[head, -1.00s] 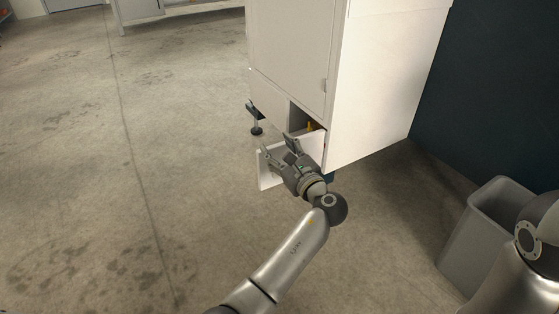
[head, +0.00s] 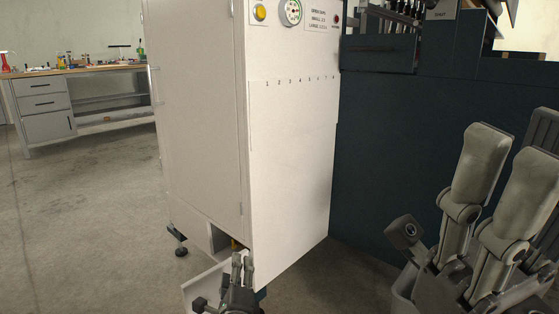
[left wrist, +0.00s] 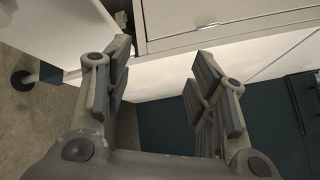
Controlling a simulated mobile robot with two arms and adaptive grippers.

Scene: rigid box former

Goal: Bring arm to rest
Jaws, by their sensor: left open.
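The cabinet front and a slim handle (left wrist: 208,26) lie beyond the fingertips there. Parts that look like my right gripper (head: 490,190) stand large at the right edge of the head view, partly cut off; its jaw opening does not show clearly.
A dark blue-green panel (head: 385,150) stands right of the cabinet. A workbench (head: 85,72) with small items stands far left. The concrete floor (head: 90,210) left of the cabinet is clear.

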